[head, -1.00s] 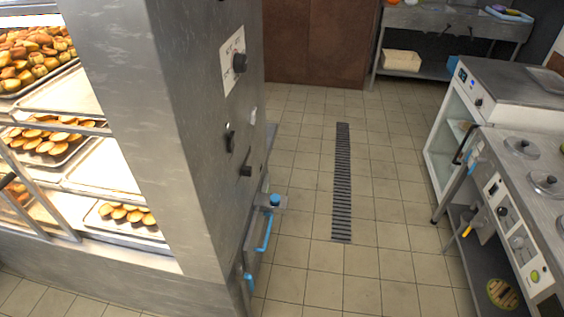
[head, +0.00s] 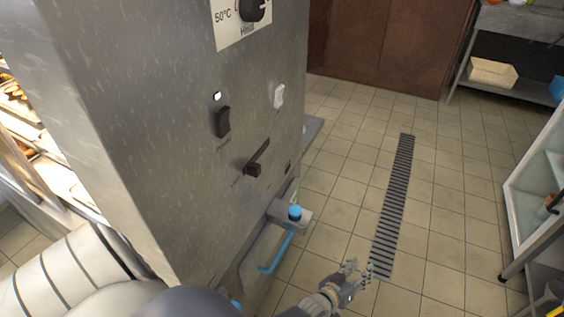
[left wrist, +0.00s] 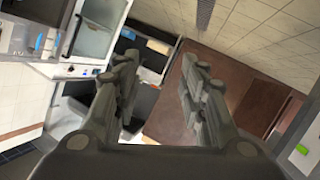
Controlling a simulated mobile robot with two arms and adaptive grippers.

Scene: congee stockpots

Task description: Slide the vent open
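The vent slider is a black knob (head: 253,169) at the lower left end of a slanted slot in the grey metal side panel (head: 180,110), in the head view. Its small label is too blurred to read. My left gripper (head: 360,271) is low and to the right of the panel, over the tiled floor in the picture, apart from the knob. In the left wrist view my left gripper (left wrist: 158,80) has its fingers spread with nothing between them. The vent knob is not seen there. My right gripper is not in view.
Above the slot are a dial (head: 254,9), a black switch (head: 222,121) and a white switch (head: 279,96). A blue-capped fitting (head: 294,212) and blue handle (head: 277,250) stick out below. The floor (head: 345,165) to the right is open, with a drain grate (head: 396,200).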

